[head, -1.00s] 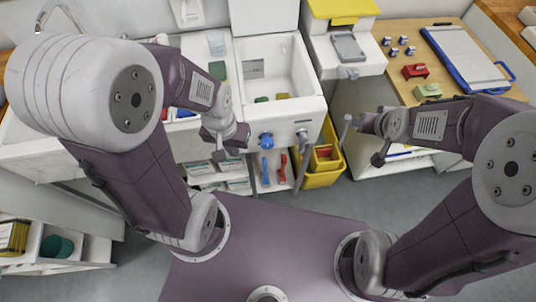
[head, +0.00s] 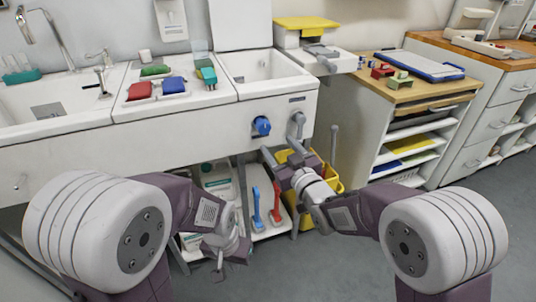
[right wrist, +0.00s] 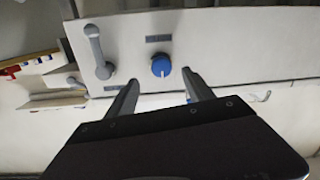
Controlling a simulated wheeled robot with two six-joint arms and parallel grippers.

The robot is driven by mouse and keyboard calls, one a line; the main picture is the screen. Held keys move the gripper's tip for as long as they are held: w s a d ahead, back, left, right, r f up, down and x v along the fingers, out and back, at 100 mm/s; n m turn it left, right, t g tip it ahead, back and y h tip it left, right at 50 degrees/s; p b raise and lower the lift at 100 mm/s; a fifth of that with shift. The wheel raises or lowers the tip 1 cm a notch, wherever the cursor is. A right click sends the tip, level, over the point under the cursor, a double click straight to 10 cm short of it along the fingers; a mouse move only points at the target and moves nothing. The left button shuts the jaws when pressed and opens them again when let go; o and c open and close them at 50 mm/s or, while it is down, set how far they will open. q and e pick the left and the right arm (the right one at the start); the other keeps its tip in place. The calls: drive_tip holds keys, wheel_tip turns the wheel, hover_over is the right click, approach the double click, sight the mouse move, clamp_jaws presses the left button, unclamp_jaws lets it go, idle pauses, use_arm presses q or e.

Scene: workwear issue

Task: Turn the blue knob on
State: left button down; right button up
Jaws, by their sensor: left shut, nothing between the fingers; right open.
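The blue knob (head: 262,126) sits on the white front panel of the sink unit, left of a grey lever-like handle (head: 297,125). In the right wrist view the blue knob (right wrist: 161,66) is round and lies just beyond and between my fingertips. My right gripper (head: 286,157) is open and empty, below and slightly right of the knob in the head view. In the right wrist view its two fingers (right wrist: 160,80) point at the panel, apart from the knob. My left gripper (head: 220,262) is shut and empty, low in front of the lower shelf.
Blue (head: 256,207) and red (head: 275,203) long-handled tools stand on the lower shelf, beside a yellow bucket (head: 325,178). Red (head: 139,91), blue (head: 173,85) and green (head: 155,70) items lie on the counter. A wooden-topped shelf unit (head: 420,93) stands right.

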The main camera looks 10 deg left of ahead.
sight(265, 129)
drive_tip(key=w+a+p, duration=0.1)
drive_tip(key=w+a+r+p, duration=0.1)
drive_tip(key=shift+w+a+p, duration=0.15)
drive_tip(key=shift+w+p, duration=0.15)
drive_tip(key=shift+p, duration=0.1)
drive_tip(key=x, duration=0.2)
drive_tip(key=b+x, duration=0.1)
drive_tip(key=x, duration=0.1)
drive_tip(key=shift+w+a+f, duration=0.1)
drive_tip(key=shift+f, duration=0.15)
drive_tip(key=shift+w+a, duration=0.25)
drive_tip(key=shift+w, duration=0.1)
clamp_jaws()
